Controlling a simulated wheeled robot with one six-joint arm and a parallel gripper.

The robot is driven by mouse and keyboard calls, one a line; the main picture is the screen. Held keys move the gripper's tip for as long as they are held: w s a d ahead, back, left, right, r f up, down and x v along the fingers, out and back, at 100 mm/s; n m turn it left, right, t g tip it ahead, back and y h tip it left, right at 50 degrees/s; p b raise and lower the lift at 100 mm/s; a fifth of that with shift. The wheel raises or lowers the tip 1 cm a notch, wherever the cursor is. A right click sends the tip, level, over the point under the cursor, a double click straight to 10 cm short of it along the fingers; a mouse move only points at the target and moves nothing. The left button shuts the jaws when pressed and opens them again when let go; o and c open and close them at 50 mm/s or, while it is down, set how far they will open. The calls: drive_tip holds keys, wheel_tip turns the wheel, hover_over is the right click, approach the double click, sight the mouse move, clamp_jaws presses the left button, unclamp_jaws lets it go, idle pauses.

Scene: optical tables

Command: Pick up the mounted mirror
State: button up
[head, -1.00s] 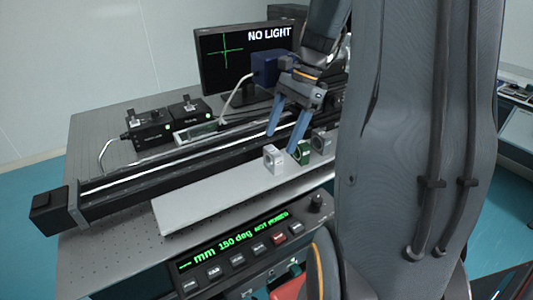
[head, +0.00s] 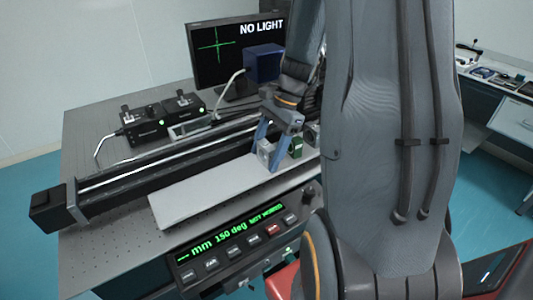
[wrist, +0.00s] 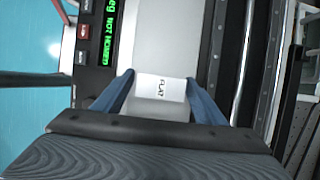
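A small light-grey block-shaped mount (head: 265,148) stands upright on the pale plate. In the wrist view its top shows a white label reading FLAT (wrist: 161,88). I take it for the mounted mirror, though its optic face is hard to make out. My gripper (head: 266,157) points down over it, with one blue finger on each side. In the wrist view the fingertips (wrist: 161,77) flank the block closely. The fingers look open, and any contact is too fine to tell.
A green mount (head: 296,147) stands close to the right of the grey one, with another mount partly hidden behind my arm. The pale plate (head: 205,193) is bare to the left. A long black rail (head: 150,178) runs behind it, and a control panel (head: 240,238) is in front.

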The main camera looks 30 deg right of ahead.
drive_tip(key=c, duration=1.1)
drive_tip(key=shift+o, duration=0.2)
drive_tip(key=shift+r, duration=0.15)
